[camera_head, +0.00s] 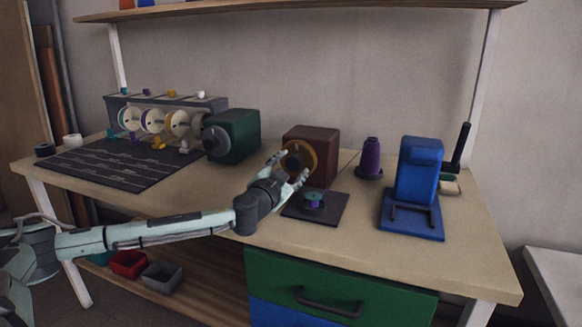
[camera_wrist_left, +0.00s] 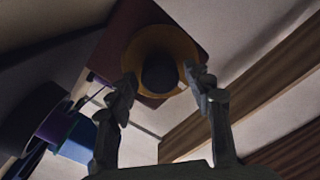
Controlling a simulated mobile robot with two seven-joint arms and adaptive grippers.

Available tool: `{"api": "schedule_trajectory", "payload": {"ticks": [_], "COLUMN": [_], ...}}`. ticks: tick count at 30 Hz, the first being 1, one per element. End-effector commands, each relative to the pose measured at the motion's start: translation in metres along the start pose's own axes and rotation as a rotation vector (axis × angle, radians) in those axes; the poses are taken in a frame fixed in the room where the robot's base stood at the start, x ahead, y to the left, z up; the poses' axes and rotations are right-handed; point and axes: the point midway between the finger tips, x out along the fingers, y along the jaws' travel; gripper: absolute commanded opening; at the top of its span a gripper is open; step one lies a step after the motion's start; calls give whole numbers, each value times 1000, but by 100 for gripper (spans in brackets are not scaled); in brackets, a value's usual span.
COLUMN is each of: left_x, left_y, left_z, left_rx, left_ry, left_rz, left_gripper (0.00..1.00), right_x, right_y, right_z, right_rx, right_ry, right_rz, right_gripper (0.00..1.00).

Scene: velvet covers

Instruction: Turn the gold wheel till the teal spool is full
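The gold wheel (camera_head: 313,158), a ring with a dark hub, is on the front of a brown box (camera_head: 325,145) on the bench. It also shows in the left wrist view (camera_wrist_left: 135,48). My left gripper (camera_head: 293,168) is at the wheel, its two fingers spread apart, one near each side of the rim. Whether they touch it is unclear. A small teal spool (camera_head: 314,202) with some purple on it stands on a dark square plate (camera_head: 333,216) in front of the box. How full it is cannot be told. My right gripper is not in view.
A green box (camera_head: 239,134) with a grey wheel stands left of the brown box. A purple cone (camera_head: 370,158) and a blue stand (camera_head: 419,170) are to the right. A rack of discs (camera_head: 165,106) and a dark marked mat (camera_head: 100,168) are at left.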

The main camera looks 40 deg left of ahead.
Motion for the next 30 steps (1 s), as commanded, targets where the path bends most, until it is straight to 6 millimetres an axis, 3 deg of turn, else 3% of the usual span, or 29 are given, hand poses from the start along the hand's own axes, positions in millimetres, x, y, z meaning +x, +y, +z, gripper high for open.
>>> {"api": "schedule_trajectory", "payload": {"ticks": [1,9,20,30], "left_x": [0,0,0,0], "left_y": [0,0,1,0], "left_z": [0,0,1,1], "left_rx": [0,0,62,316], "left_ry": [0,0,-1,-2], "left_rz": [0,0,0,0], "left_gripper": [41,8,8,8], "right_x": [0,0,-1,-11], "right_y": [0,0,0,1], "right_z": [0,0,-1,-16], "right_rx": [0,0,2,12], "right_ry": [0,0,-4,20], "right_rz": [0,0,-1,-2], "right_gripper": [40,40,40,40]}}
